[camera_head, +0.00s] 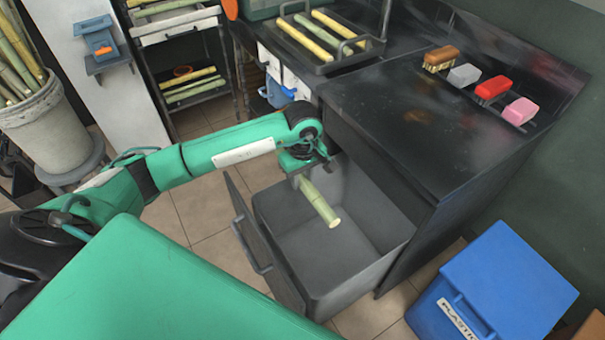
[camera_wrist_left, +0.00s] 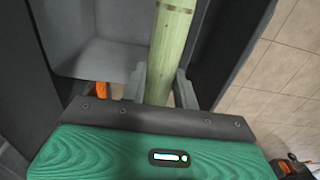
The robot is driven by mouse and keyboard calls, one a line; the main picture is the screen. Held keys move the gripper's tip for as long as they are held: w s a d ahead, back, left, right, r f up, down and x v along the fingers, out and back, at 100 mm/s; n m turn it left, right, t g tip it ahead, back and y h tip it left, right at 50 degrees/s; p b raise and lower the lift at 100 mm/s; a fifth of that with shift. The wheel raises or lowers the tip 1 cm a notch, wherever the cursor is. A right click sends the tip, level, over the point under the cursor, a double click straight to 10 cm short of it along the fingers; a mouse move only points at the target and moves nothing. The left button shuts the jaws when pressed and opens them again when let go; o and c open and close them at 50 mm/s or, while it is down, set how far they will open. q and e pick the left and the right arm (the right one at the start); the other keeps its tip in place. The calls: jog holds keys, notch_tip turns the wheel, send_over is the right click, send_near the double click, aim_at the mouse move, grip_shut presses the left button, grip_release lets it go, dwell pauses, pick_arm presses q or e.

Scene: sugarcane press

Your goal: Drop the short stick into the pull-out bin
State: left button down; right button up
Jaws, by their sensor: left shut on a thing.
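The short stick (camera_head: 318,203) is a pale green piece of cane with a cut end. My left gripper (camera_head: 301,178) is shut on it and holds it over the open pull-out bin (camera_head: 268,208). The bin is a grey box drawn out from under the dark counter, with a handle on its front. In the left wrist view, the stick (camera_wrist_left: 171,45) sits between the two fingers (camera_wrist_left: 160,88) and points away from the gripper, with grey bin walls (camera_wrist_left: 105,55) around it. My right gripper is not in view.
A blue plastic bin (camera_head: 505,285) stands on the floor at right. A tray (camera_head: 345,57) with longer sticks is at the back. Tiled floor lies left of the bin.

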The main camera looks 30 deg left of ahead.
aim_at(302, 178)
pick_arm(q)
jog(key=shift+f, duration=0.15)
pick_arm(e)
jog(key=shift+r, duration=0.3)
pick_arm(q)
jog(key=c, duration=1)
grip_release()
notch_tip(302, 178, up, 14)
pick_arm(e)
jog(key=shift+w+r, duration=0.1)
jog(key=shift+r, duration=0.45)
pick_arm(q)
jog(key=shift+f, duration=0.2)
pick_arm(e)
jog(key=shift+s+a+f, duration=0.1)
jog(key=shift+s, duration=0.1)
